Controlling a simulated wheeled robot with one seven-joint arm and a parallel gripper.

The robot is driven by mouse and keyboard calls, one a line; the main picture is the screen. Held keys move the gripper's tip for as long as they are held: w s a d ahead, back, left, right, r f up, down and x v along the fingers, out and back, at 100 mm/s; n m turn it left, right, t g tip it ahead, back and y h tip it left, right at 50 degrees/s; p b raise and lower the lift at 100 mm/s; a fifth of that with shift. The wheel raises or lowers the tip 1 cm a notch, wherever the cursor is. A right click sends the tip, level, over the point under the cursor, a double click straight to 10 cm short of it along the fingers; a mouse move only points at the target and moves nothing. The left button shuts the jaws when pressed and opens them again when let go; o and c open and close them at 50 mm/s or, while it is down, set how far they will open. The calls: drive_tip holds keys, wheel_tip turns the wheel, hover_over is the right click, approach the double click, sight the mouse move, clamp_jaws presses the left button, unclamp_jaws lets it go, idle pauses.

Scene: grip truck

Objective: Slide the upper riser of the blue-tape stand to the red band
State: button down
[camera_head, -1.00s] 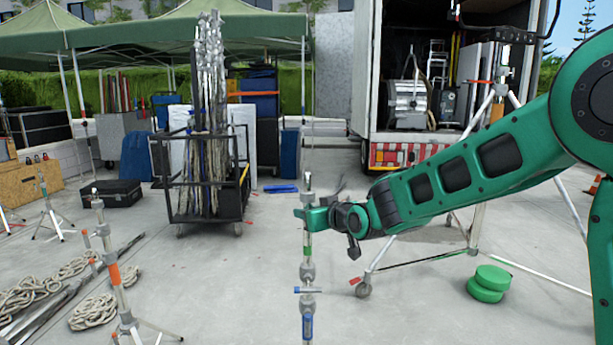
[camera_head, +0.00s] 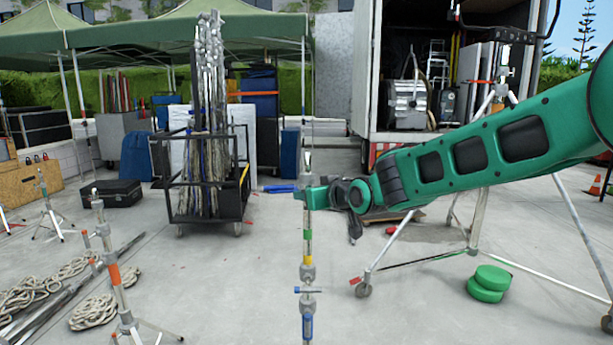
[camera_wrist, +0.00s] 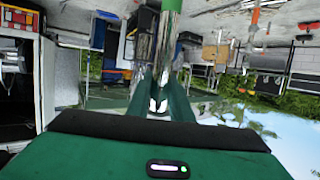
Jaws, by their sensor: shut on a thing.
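The blue-tape stand stands upright in the middle of the head view, with blue tape (camera_head: 307,326) on its lower tube. Its upper riser (camera_head: 307,218) rises out of a grey collar (camera_head: 307,273) with a T-handle (camera_head: 308,290). A yellow band (camera_head: 307,260) shows just above the collar, and a green band is higher up. I cannot make out a red band on this riser. My gripper (camera_head: 308,197) is shut on the riser near its top, reaching in from the right. The wrist view, upside down, shows the chrome riser (camera_wrist: 160,60) between my fingers (camera_wrist: 160,104).
A black cart of poles (camera_head: 205,190) is behind. A larger wheeled stand (camera_head: 478,220) and green discs (camera_head: 488,283) are at the right. The ground around the blue-tape stand looks clear.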

sight(310, 171)
drive_tip(key=shift+r, duration=3.15)
drive_tip(key=c, duration=1.3)
unclamp_jaws()
drive_tip(key=shift+c, duration=0.2)
drive_tip(key=shift+o, duration=0.3)
drive_tip(key=shift+f, duration=0.1)
